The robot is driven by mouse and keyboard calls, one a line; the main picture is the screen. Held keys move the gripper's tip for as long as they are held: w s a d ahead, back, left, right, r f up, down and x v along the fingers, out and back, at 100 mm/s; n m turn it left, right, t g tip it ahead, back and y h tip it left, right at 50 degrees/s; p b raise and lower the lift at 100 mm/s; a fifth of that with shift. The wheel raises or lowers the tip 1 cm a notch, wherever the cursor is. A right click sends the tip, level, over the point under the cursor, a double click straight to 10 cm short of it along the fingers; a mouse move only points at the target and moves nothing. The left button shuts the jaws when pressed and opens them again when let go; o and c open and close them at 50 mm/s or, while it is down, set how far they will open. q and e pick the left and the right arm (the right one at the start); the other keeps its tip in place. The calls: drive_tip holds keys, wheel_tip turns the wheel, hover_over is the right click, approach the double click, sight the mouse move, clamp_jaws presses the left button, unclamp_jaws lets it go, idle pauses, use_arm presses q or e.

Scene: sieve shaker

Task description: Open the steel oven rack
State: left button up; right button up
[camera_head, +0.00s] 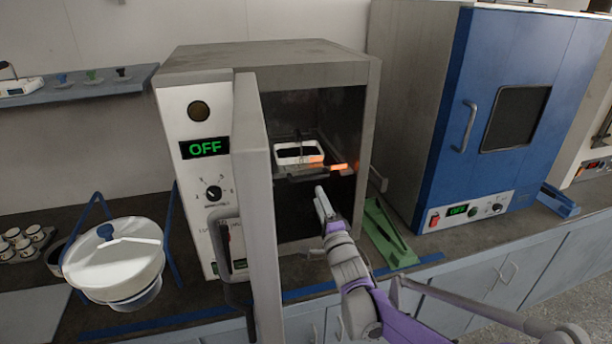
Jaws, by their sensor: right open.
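The grey steel oven (270,52) stands on the bench with its door (258,200) swung open towards me. Inside, a rack (290,178) sits at mid-height and carries a white rectangular tray (299,150). An orange glow shows at the rack's right side. My right gripper (321,200) is open and empty in front of the oven opening, a little below the rack's front edge. It appears apart from the rack. My left gripper is not in view. The oven display reads OFF.
A blue-doored oven (490,110) stands closed at right. A green stand (389,235) lies between the ovens, near my right arm. A white lidded vessel (115,258) stands at left. The open door blocks the left side of the opening.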

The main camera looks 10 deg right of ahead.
sight(311, 178)
drive_tip(key=p+x, duration=0.1)
drive_tip(key=x, duration=0.8)
drive_tip(key=shift+w+f, duration=0.1)
drive_tip(key=shift+f, duration=0.1)
clamp_jaws()
idle(1.0)
